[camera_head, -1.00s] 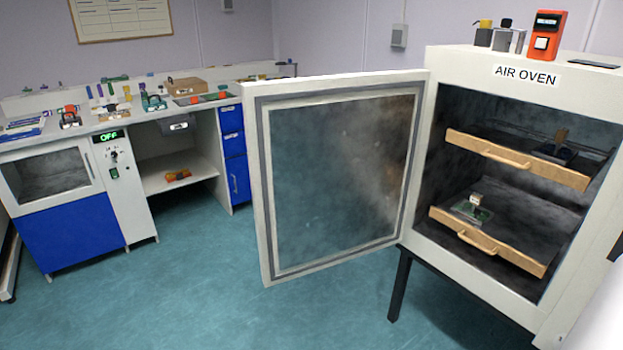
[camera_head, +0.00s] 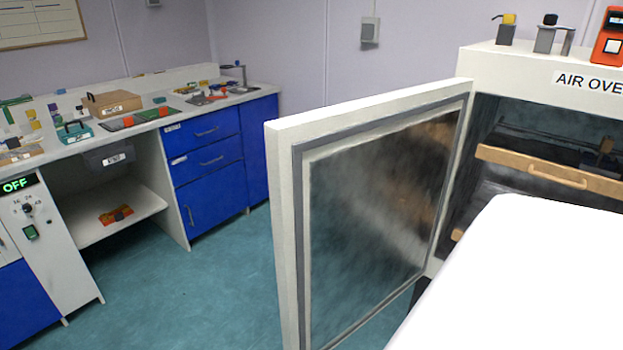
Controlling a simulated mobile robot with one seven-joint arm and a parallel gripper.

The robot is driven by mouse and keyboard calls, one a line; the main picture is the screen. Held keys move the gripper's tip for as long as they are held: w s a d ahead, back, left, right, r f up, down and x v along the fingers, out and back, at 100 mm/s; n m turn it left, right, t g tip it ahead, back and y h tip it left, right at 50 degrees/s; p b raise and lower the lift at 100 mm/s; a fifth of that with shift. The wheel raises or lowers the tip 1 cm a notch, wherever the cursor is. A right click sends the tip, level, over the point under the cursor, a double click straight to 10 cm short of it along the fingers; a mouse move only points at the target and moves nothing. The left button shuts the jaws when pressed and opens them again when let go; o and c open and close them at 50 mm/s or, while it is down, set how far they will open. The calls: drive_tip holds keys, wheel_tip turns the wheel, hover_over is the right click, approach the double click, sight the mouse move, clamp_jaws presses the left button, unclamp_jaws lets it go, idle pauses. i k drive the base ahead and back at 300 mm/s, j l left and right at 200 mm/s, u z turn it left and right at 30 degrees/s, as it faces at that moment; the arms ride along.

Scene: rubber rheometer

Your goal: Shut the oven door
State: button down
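The oven door (camera_head: 380,205) stands wide open, hinged at its right side on the air oven (camera_head: 520,70). Its glass panel faces me, and its free edge is at the left. Inside the oven, the upper wooden-fronted tray (camera_head: 545,172) shows; the lower tray is mostly hidden. A large white shape, apparently part of my arm, covers the lower right and hides the lower part of the oven opening. My gripper is not in view.
A bench with blue drawers (camera_head: 212,165) runs along the left and back, with several items on top. An orange device (camera_head: 610,40) and small items stand on the oven. Teal floor (camera_head: 190,290) is clear left of the door.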

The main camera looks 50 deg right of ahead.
sight(358, 189)
drive_tip(key=i, duration=1.25)
drive_tip(key=i+j+z, duration=0.1)
drive_tip(key=i, duration=1.1)
drive_tip(key=i+z, duration=0.15)
drive_tip(key=z, duration=3.6)
drive_tip(key=k+j+z, duration=0.1)
drive_tip(key=k+j, duration=0.15)
drive_tip(key=j, duration=0.2)
drive_tip(key=k+j+z, duration=0.15)
drive_tip(key=j, duration=0.25)
drive_tip(key=k+j+z, duration=0.1)
drive_tip(key=k+j, duration=0.25)
